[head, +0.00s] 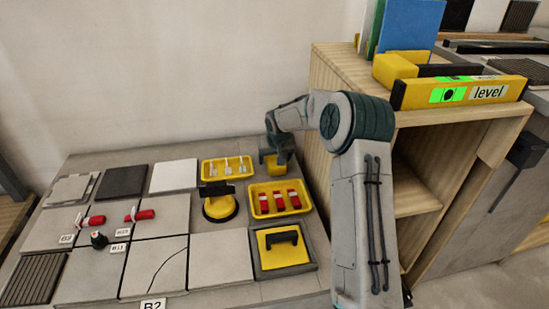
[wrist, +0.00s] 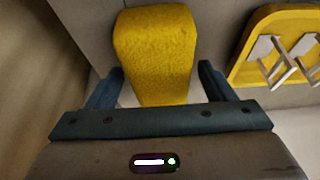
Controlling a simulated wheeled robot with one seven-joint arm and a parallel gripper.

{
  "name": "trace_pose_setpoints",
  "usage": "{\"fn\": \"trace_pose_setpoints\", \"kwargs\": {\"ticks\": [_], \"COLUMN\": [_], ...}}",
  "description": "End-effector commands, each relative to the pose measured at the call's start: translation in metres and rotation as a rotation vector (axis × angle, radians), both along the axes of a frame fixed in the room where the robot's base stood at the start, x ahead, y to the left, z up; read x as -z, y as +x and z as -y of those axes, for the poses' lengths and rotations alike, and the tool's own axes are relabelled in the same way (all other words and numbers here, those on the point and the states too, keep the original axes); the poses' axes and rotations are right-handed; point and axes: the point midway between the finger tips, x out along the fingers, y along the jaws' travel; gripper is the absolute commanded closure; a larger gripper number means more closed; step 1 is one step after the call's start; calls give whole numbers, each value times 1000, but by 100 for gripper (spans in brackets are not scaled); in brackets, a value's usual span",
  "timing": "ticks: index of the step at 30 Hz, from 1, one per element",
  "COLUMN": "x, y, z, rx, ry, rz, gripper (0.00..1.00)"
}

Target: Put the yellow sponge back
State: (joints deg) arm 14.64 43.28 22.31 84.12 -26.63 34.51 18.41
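The yellow sponge (wrist: 155,50) is a block between the two fingers of my gripper (wrist: 161,66) in the wrist view. In the head view my gripper (head: 274,157) points down at the back right of the work table, beside the wooden shelf unit. The sponge (head: 277,167) shows just under it, partly hidden by the fingers. I cannot tell whether the sponge's underside touches the table.
A yellow tray of white clips (head: 227,168) is close to the left of my gripper. A yellow tray of red wedges (head: 280,200) is in front of it. The shelf unit (head: 330,85) stands close on the right, with a yellow level (head: 460,92) on top. Tiles cover the table's left.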

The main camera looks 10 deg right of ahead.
Motion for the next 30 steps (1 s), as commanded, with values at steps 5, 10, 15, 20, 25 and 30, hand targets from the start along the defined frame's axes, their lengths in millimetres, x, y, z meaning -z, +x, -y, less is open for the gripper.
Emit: {"fn": "trace_pose_setpoints", "kwargs": {"ticks": [5,10,15,20,25,30], "x": [-1,-19,-53,-83,-105,-114], "y": [0,-5,-19,-32,-41,-50], "z": [0,0,0,0,0,-1], "rx": [0,-1,-1,-1,0,-3], "ry": [0,-1,-1,-1,-1,-4], "rz": [1,3,3,2,2,-2], "gripper": [24,24,24,24,24,24]}}
